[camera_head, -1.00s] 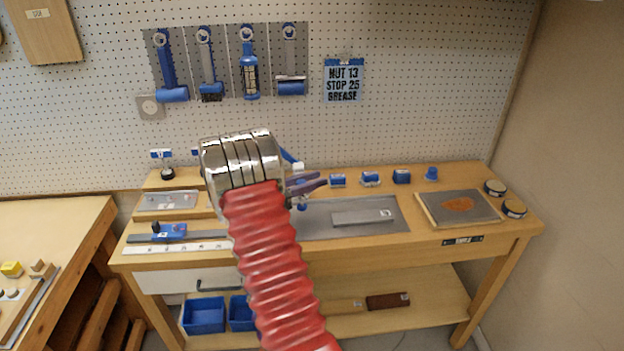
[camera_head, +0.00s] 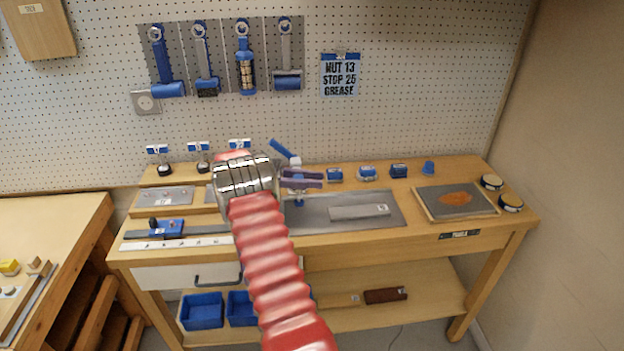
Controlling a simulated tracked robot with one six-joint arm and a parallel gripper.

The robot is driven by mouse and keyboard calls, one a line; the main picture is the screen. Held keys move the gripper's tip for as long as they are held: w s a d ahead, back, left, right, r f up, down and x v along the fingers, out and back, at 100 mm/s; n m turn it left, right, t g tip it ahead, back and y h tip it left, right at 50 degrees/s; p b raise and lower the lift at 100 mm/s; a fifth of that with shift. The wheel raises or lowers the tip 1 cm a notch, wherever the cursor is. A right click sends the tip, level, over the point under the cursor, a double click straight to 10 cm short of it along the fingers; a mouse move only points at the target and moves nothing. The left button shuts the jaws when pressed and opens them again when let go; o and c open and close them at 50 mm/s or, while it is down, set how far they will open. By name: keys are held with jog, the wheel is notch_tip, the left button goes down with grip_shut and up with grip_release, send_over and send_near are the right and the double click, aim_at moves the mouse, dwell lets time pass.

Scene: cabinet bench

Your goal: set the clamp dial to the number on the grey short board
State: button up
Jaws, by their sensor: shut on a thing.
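The clamp, with a blue lever (camera_head: 283,149) and a pale upper body, stands at the left end of the grey mat (camera_head: 395,219). A blue part of it (camera_head: 299,203) shows low down. My gripper (camera_head: 308,179) reaches it from the left, with its purple-grey fingers shut at the clamp's middle. The fingers cover what they hold, which by its place is the clamp dial; its marks cannot be read. The grey short board (camera_head: 345,213) lies flat on the mat, right of the clamp. A small white label (camera_head: 382,209) is on its right end, its number too small to read.
Small blue items (camera_head: 367,173) line the bench's back. A framed tray (camera_head: 456,200) and two round tins (camera_head: 491,182) are at the right. A blue fixture (camera_head: 166,228) is at the left. A sign (camera_head: 340,75) reads "NUT 13 STOP 25 GREASE".

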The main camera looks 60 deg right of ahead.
jog(key=shift+r, duration=0.1)
dwell(0.3)
jog(key=o, duration=1)
jog(key=shift+o, duration=0.2)
jog(key=shift+w, duration=0.15)
